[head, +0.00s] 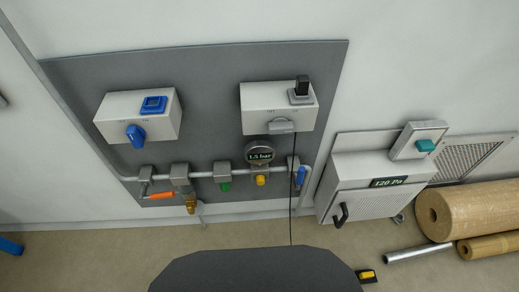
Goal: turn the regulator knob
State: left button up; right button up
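A grey wall panel (215,75) carries a horizontal pipe with several fittings. A round gauge (260,154) reads 1.5 bar, and a yellow knob (261,180) sits just below it on the pipe. A green knob (225,187) is to its left, and a blue lever (300,176) is to its right. No label tells which of these is the regulator knob. Neither of my grippers is in view, and nothing touches the knobs.
Two switch boxes (167,108) (258,101) are above the pipe; a black cable hangs from the right one. An orange handle (158,196) is at lower left. A white cabinet (350,167) reading 120 Pa and brown rolls (470,208) are at right.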

aim_at(261, 178)
jog(key=z, duration=0.9)
jog(key=k, duration=1.15)
jog(key=z, duration=1.45)
jog(key=i, duration=1.3)
jog(key=u, duration=1.35)
jog(key=i, duration=0.4)
jog(key=u, duration=0.4)
